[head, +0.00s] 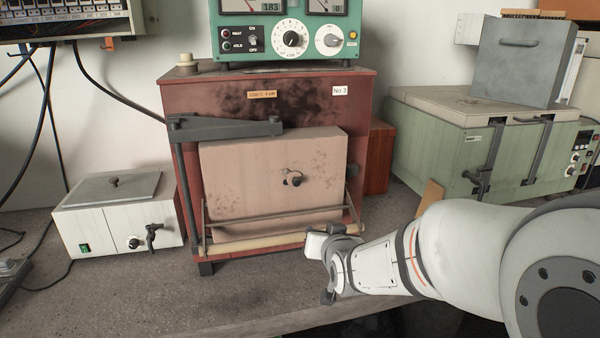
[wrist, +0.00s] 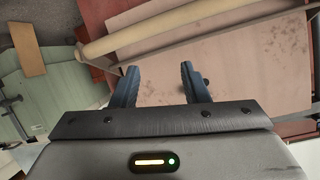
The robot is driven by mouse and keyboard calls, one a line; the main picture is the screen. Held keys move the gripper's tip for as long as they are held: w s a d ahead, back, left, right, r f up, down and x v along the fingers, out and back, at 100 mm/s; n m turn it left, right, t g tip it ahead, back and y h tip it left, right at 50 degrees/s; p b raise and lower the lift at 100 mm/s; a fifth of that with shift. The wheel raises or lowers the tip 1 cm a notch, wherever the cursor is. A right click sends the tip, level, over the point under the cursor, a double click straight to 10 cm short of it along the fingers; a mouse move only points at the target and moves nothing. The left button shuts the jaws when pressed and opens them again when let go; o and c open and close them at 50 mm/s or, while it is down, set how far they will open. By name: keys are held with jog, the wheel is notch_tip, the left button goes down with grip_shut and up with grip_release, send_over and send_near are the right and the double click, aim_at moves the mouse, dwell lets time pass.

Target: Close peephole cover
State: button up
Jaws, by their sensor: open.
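The peephole cover (head: 293,179) is a small dark round piece with a pale part, near the middle of the furnace's pinkish door (head: 240,165). I cannot tell how much of the hole it covers. The door looks shut on the dark red furnace (head: 185,110). My gripper (head: 322,266) is in front of the door's lower right, below and right of the cover and apart from it. In the wrist view my gripper (wrist: 158,76) is open with nothing between its blue fingers. A dark bit beside the right finger may be the cover, mostly hidden.
A pale roller handle (head: 235,246) and a metal bar cross the door's lower front, close to my gripper. A small white box (head: 85,225) stands left, a green furnace (head: 425,140) right. The bench (head: 130,290) is clear at front left.

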aim_at(297, 184)
jog(key=w+a+r+t+p, duration=0.2)
jog(key=w+a+r+t, duration=0.15)
jog(key=a+r, duration=0.2)
jog(key=shift+m+t+y, duration=0.3)
jog(key=shift+t+y, duration=0.05)
jog(key=shift+y, duration=0.05)
jog(key=x, duration=0.2)
jog(key=p+x, duration=0.1)
jog(key=x, duration=0.1)
jog(key=r+x, duration=0.1)
jog(key=x, duration=0.2)
jog(key=shift+w+d, duration=0.1)
jog(key=shift+d, duration=0.35)
jog(key=shift+c, duration=0.2)
